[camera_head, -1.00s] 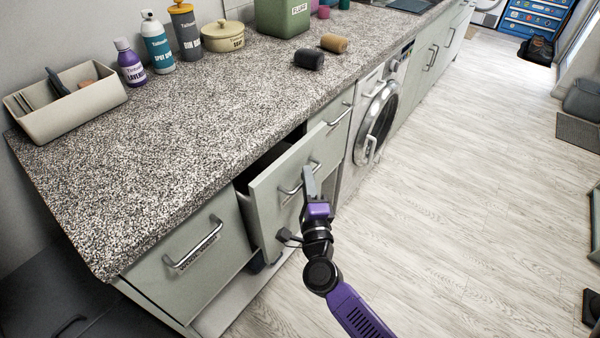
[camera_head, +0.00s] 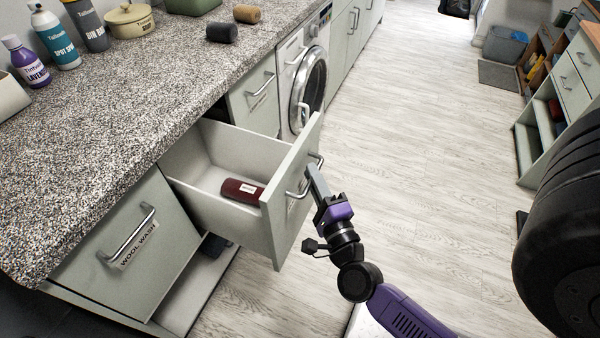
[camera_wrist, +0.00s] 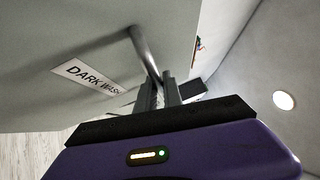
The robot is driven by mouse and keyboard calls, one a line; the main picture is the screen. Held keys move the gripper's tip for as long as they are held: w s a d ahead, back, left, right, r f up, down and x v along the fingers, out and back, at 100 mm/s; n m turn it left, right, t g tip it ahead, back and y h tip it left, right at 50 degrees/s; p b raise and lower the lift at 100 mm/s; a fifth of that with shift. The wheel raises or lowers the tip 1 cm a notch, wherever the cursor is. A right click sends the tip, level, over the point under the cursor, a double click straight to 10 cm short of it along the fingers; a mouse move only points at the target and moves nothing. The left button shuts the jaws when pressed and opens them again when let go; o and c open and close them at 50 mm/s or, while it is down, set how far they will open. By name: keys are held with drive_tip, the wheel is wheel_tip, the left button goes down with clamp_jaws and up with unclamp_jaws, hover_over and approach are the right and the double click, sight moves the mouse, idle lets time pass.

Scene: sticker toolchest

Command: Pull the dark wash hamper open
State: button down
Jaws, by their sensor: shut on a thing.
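The dark wash hamper (camera_head: 285,215) is a pale grey-green drawer, pulled well out from under the counter. Its white inside shows, with a dark red rolled item (camera_head: 242,191) lying near the front. Its label "DARK WASH" (camera_wrist: 88,76) shows in the wrist view beside the metal bar handle (camera_wrist: 144,50). My gripper (camera_head: 314,180) is at the front face, shut on the handle; the handle also shows in the head view (camera_head: 299,190). In the wrist view the fingers (camera_wrist: 166,90) close around the bar. The exact contact is partly hidden.
The shut wool wash drawer (camera_head: 125,245) is at the left, and another shut drawer (camera_head: 255,98) and a washing machine (camera_head: 305,85) are to the right. The speckled counter (camera_head: 150,125) is above. Light wood floor (camera_head: 420,130) is clear to the right. An open shelf unit (camera_head: 540,120) stands at far right.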

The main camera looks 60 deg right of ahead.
drive_tip(key=shift+s+f, duration=0.1)
drive_tip(key=shift+s, duration=0.15)
drive_tip(key=c, duration=1.5)
unclamp_jaws()
drive_tip(key=v, duration=0.7)
drive_tip(key=shift+s+a+b, duration=0.3)
drive_tip(key=shift+b, duration=0.15)
